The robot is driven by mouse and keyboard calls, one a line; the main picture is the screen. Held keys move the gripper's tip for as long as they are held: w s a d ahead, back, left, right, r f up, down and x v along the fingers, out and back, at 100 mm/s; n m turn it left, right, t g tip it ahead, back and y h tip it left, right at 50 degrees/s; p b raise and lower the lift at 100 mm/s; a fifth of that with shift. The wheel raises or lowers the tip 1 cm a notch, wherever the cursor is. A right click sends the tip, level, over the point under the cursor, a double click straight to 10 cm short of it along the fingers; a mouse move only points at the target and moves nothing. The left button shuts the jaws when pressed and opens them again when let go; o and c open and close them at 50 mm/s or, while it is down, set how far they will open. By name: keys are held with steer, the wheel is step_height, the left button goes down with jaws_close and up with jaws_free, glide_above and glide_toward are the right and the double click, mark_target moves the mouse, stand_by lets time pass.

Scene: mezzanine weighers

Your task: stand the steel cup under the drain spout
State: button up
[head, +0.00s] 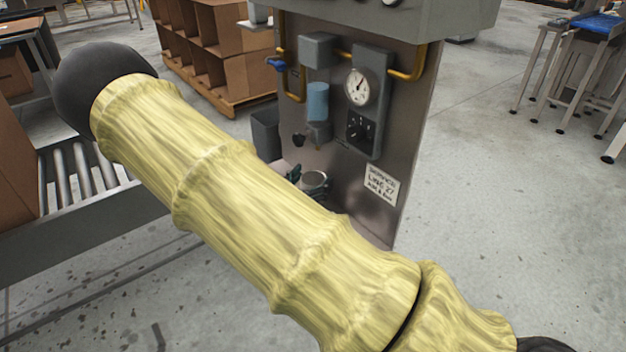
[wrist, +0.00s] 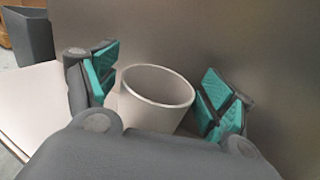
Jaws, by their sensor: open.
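The steel cup (head: 314,182) stands upright, mouth up, against the lower front of the grey machine panel, partly hidden by my arm in the head view. In the wrist view the cup (wrist: 140,113) is empty as far as I can see inside. In the head view a fingertip (head: 293,173) shows left of the cup.
A pressure gauge (head: 358,87), a dark knob (head: 357,129) and yellow pipes (head: 404,74) are on the panel. A dark bin (head: 265,132) stands at its left. A pale flat surface (wrist: 42,112) lies left of my gripper. A roller conveyor (head: 88,178) is at left.

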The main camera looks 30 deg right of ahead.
steer(key=p+v, duration=0.4)
steer(key=v, duration=0.7)
steer(key=shift+a, duration=0.25)
